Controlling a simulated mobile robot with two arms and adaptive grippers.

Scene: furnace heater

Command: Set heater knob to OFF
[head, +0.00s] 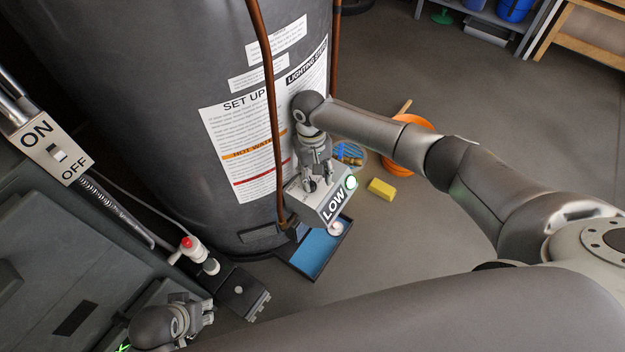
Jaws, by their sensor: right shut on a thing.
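The heater's control box (331,203) sticks out low on the big grey tank. Its slanted face reads LOW, with a pale green-edged round spot beside the word. My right gripper (317,186) reaches down onto the box's top and is shut on the heater knob there. Its fingers mostly hide the knob, so the setting it points to cannot be read. My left gripper (207,312) is low at the bottom left, away from the box. Its fingers are too small and partly turned away to tell if they are open.
The tank (160,110) carries instruction sheets, with a copper pipe (271,110) running down in front. An ON/OFF switch plate (46,147) and a red-tipped valve (190,247) are at left. A blue tray (318,250), yellow sponge (381,189) and orange bucket (412,126) are on the floor.

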